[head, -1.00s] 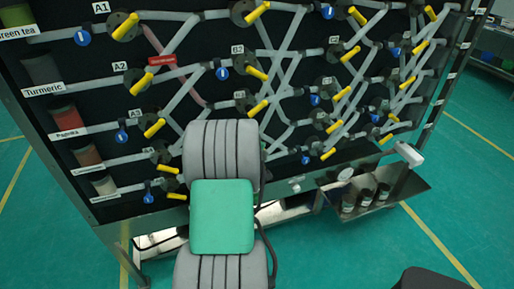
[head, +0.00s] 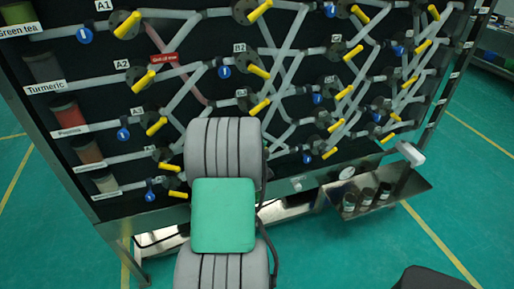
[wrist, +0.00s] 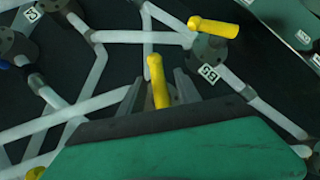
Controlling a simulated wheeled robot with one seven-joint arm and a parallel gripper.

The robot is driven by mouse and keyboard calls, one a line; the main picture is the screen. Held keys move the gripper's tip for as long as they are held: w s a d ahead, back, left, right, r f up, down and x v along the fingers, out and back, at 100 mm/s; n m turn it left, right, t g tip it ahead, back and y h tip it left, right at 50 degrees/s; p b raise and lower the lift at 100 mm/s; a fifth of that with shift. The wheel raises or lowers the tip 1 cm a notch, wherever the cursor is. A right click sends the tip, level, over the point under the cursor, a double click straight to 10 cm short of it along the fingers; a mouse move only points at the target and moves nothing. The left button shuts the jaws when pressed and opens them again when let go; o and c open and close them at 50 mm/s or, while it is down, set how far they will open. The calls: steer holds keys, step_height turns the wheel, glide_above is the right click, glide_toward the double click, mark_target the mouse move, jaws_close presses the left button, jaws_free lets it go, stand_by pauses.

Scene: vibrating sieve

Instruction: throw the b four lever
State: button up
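In the wrist view, a yellow lever (wrist: 157,82) stands between the two grey fingers of my gripper (wrist: 159,84). Gaps show on both sides of the lever, so the fingers look open around it. Its own label is not visible, so I cannot confirm that it is the B four lever. A second yellow lever (wrist: 213,27) lies above right, beside a round valve body and a label (wrist: 208,73) that seems to read B5. In the head view, my grey arm covers the lower part of the B column, and my gripper is hidden behind it.
The black valve panel (head: 100,67) carries pale pipes, yellow levers and blue tags. In the wrist view, pipes run close around my fingers. A metal shelf (head: 413,187) with several dark jars sticks out at lower right. Green floor (head: 340,262) is open in front.

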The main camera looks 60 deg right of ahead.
steer(key=v, duration=0.7)
steer(key=shift+a+b, duration=0.35)
steer(key=shift+b, duration=0.05)
steer(key=shift+r, duration=0.15)
